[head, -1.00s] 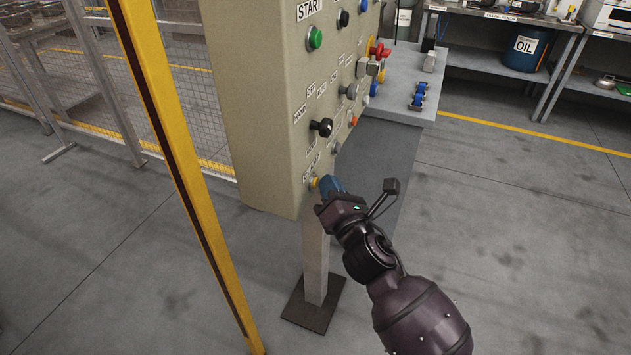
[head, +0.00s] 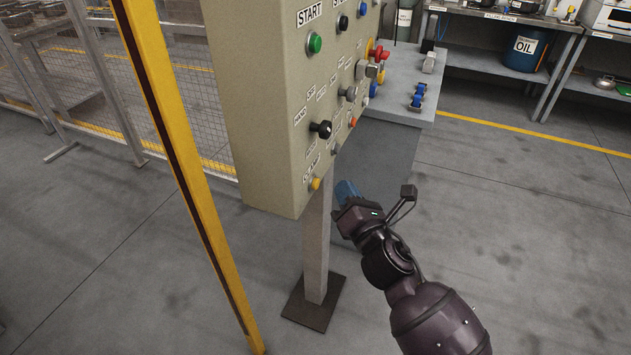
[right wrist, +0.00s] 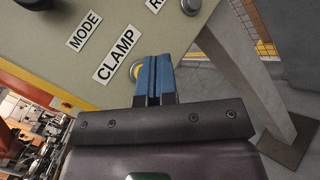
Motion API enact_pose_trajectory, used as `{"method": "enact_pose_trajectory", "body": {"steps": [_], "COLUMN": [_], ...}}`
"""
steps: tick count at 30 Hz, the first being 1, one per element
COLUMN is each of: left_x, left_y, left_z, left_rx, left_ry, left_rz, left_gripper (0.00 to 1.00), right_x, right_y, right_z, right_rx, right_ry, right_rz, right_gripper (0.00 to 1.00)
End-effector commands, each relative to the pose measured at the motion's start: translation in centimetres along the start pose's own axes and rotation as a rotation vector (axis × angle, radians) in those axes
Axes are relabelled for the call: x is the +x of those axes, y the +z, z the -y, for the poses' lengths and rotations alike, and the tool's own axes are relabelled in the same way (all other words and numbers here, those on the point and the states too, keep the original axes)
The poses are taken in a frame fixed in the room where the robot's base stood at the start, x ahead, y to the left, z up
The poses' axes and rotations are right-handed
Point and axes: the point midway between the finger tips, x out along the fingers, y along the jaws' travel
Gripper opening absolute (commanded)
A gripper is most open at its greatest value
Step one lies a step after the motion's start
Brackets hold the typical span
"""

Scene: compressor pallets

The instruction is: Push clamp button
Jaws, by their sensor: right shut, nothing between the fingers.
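The clamp button is a small yellow button (head: 315,184) low on the beige control panel (head: 265,110). In the right wrist view the yellow button (right wrist: 138,70) is partly hidden behind my blue fingertips, beside the CLAMP label (right wrist: 115,54). My right gripper (head: 346,190) is shut and empty. In the head view it is to the right of the button, with a visible gap between the fingertips and the panel. My left gripper is not in view.
A black knob (head: 321,129) and a green START button (head: 315,43) are higher on the panel. A yellow post (head: 180,150) stands to the left. A grey post (head: 316,250) supports the panel. A grey table (head: 405,100) is behind.

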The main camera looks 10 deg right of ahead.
Motion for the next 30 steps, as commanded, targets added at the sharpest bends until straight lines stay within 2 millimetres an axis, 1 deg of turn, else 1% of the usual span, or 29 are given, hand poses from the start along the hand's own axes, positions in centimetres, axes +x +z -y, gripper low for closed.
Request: {"method": "enact_pose_trajectory", "body": {"steps": [1, 15, 30], "left_x": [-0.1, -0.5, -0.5], "left_y": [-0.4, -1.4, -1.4], "left_z": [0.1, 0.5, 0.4], "left_rx": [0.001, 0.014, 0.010], "left_ry": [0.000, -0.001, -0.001], "left_rz": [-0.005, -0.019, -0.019], "left_gripper": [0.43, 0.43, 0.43], "right_x": [-0.3, -2.8, -3.0], "right_y": [0.4, 2.1, 2.2], "right_z": [0.1, 2.0, 2.2], "right_rx": [-0.001, -0.002, 0.000], "right_ry": [0.001, 0.000, 0.000], "right_rz": [0.001, 0.001, 0.000], "right_gripper": [0.00, 0.00, 0.00]}}
